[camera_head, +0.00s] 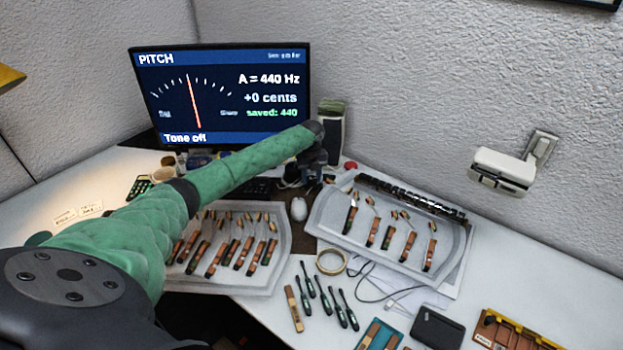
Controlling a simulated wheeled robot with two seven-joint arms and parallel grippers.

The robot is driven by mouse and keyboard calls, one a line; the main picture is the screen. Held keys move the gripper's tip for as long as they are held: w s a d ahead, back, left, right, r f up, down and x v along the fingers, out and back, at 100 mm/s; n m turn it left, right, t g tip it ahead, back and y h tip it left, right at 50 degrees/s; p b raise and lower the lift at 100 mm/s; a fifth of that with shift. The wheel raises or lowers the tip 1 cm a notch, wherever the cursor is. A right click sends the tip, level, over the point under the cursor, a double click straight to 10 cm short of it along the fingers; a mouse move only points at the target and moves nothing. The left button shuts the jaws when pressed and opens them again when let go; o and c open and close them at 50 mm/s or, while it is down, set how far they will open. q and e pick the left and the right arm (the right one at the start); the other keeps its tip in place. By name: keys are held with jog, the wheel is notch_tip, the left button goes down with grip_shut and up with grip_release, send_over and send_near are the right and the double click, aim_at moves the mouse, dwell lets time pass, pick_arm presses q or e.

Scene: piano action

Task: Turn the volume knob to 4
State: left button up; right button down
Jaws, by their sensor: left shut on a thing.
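A dark speaker (331,122) stands just right of the monitor at the back of the desk. My left arm in its green sleeve reaches across the picture to it. My left gripper (308,178) is small and dark, low at the front of the speaker, shut on what appears to be the volume knob. The knob and its marks are hidden behind the gripper and wrist, so its setting cannot be read. The monitor (225,90) shows PITCH, A = 440 Hz, +0 cents, saved: 440 and Tone off. My right gripper is not in view.
A mouse (299,208) and a red button (350,165) are close to the gripper. Trays of piano parts stand left (274,279) and right (445,262). A tape ring (331,261), several screwdrivers and a black box (437,327) lie in front. A calculator (139,187) is at left.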

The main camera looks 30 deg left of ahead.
aim_at(312, 178)
pick_arm(q)
jog(key=shift+r+m, duration=0.1)
jog(key=shift+m, duration=0.6)
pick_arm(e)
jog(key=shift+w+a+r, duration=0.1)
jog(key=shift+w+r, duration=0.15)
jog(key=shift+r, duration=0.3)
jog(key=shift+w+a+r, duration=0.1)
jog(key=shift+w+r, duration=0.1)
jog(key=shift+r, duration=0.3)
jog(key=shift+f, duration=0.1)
pick_arm(q)
jog(key=o, duration=0.8)
jog(key=shift+o, duration=0.8)
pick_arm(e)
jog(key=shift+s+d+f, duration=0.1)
pick_arm(q)
notch_tip(312, 178, up, 8)
jog(key=p, duration=0.5)
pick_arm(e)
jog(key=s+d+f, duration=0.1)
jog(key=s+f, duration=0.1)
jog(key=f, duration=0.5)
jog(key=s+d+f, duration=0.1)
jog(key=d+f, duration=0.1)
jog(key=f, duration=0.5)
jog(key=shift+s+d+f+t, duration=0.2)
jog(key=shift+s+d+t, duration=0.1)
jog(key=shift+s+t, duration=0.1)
